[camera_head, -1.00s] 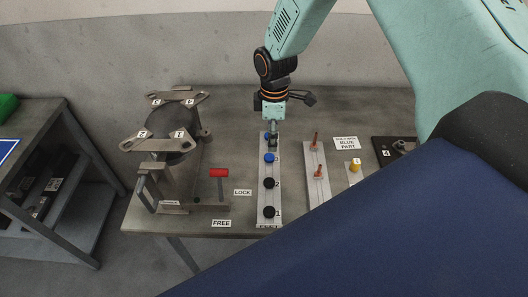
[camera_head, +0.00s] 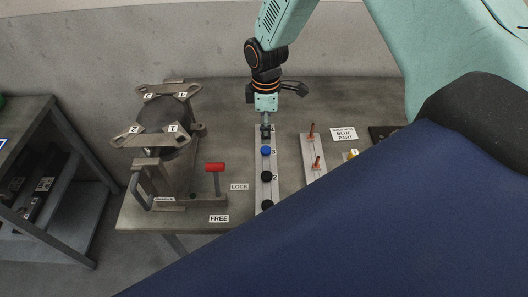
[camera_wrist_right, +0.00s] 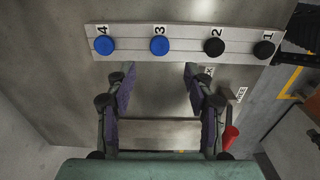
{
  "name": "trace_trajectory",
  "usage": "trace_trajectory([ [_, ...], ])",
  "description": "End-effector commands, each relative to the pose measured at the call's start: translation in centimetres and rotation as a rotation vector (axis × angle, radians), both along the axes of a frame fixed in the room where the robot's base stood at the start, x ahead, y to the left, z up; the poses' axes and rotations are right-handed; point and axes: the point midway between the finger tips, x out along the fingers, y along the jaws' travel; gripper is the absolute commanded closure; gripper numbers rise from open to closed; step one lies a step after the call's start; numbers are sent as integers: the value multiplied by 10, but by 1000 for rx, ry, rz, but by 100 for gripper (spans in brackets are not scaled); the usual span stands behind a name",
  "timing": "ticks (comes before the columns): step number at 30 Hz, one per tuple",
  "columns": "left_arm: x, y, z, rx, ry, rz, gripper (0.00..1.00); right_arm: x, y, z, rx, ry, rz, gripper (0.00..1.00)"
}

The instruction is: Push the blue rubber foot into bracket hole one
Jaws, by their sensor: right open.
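Two blue rubber feet stand on a pale strip (camera_wrist_right: 185,33) in the right wrist view: one at mark 4 (camera_wrist_right: 104,46) and one at mark 3 (camera_wrist_right: 159,45). In the head view the mark 3 foot (camera_head: 266,151) shows, while my right gripper (camera_head: 266,130) covers the mark 4 area. The gripper is open and empty in the wrist view (camera_wrist_right: 158,80), its fingers pointing towards the strip. The front bracket (camera_head: 152,136) on the dark compressor carries labels 1 and 2. Hole one itself is too small to make out. My left gripper is not in view.
Black feet stand at mark 2 (camera_head: 266,176) and mark 1 (camera_wrist_right: 264,49). A red-handled lever (camera_head: 215,168) stands between compressor and strip, near the LOCK (camera_head: 239,187) and FREE labels. A second strip (camera_head: 316,157) holds copper-coloured pins. A side table (camera_head: 40,128) stands at left.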

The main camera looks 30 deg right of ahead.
Motion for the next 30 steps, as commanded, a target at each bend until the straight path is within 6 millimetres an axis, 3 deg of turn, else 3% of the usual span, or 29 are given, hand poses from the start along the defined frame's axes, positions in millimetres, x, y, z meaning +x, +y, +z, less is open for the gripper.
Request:
trace_trajectory([
  [9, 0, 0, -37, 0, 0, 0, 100, 2, 0, -41, -1, 1, 1, 47],
  [18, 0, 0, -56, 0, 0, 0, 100, 1, 0, -73, 0, 1, 2, 47],
  [30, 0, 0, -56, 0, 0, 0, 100, 2, 0, -76, 0, 0, 1, 47],
])
